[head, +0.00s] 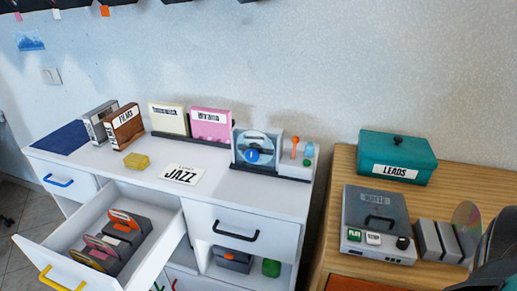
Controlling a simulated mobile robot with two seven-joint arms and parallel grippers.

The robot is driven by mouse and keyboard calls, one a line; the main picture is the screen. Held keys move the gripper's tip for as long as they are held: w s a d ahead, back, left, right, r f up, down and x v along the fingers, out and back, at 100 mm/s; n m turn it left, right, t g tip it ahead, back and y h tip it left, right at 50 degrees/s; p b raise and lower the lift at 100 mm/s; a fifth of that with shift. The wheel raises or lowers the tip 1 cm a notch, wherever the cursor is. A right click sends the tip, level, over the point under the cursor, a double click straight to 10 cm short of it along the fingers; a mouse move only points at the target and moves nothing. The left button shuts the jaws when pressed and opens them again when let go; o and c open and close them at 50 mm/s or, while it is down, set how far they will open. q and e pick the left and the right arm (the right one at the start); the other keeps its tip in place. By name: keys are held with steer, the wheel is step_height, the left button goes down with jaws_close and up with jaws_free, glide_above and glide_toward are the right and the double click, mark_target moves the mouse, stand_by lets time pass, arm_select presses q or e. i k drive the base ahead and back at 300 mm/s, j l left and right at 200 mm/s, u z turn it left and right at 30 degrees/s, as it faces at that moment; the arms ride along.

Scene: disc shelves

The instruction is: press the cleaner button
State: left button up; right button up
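A disc device that looks like the cleaner (270,172) stands at the right end of the white cabinet top. It holds an upright pale disc (257,142) with a blue hub (252,156). On its right part are an orange-topped lever (294,146) and a small green button (306,162). I cannot read a label on it. No gripper fingers show. A dark grey curved shape at the lower right edge may be part of my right arm. Nothing touches the cleaner.
An open drawer (168,222) with several disc cases juts out at the lower left. A wooden desk (345,170) at right carries a teal LEADS box (397,161), a grey player (376,222) with PLAY and STOP buttons, and a disc rack (438,240). A JAZZ card (181,174) lies left of the cleaner.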

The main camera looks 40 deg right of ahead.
mark_target(306, 163)
steer(key=z, duration=1.45)
